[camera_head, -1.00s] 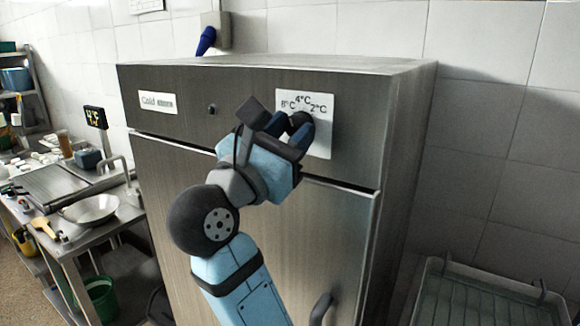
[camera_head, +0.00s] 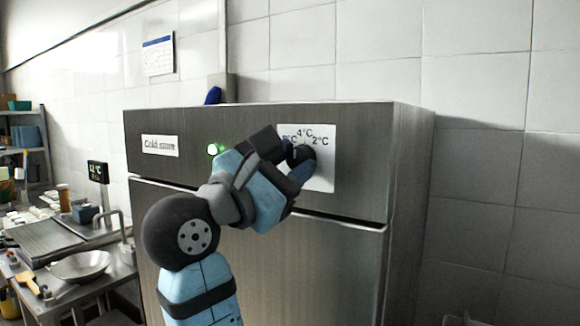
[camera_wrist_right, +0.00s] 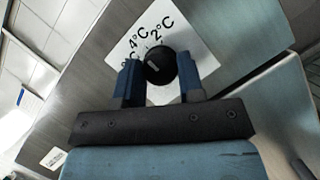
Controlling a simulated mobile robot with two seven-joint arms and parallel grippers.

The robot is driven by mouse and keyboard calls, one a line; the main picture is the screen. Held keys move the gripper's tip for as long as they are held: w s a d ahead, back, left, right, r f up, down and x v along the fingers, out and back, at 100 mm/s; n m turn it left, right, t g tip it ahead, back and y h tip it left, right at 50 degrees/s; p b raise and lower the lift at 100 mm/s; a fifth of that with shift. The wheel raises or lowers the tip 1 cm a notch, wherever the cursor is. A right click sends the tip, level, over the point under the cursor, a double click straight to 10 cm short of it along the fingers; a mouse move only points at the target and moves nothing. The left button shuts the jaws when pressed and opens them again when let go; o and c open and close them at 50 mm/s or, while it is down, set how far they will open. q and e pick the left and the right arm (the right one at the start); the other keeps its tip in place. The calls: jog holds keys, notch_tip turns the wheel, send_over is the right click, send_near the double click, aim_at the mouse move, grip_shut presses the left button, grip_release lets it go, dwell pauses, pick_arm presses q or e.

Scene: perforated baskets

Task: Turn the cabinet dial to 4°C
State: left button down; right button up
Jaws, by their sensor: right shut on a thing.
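The steel cabinet (camera_head: 250,270) has a white dial plate (camera_head: 322,178) marked 8°C, 4°C and 2°C at the upper right of its front. The black dial (camera_head: 303,154) sits on that plate, partly covered by my gripper. My right gripper (camera_head: 298,163) is shut on the dial. In the right wrist view the dial (camera_wrist_right: 160,66) lies between the two blue fingers (camera_wrist_right: 160,80), with the 4°C and 2°C marks beyond it. A small light mark shows on the dial, but I cannot tell which number it points at. My left gripper is not in view.
A small dark display (camera_head: 97,172) with lit figures stands above the steel counter (camera_head: 90,287) at the left. A pan (camera_head: 80,266) sits there. A tiled wall (camera_head: 480,180) is right of the cabinet.

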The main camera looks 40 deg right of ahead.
jog(key=shift+r, duration=0.1)
jog(key=o, duration=0.9)
notch_tip(320, 180, up, 20)
jog(key=shift+p, duration=0.3)
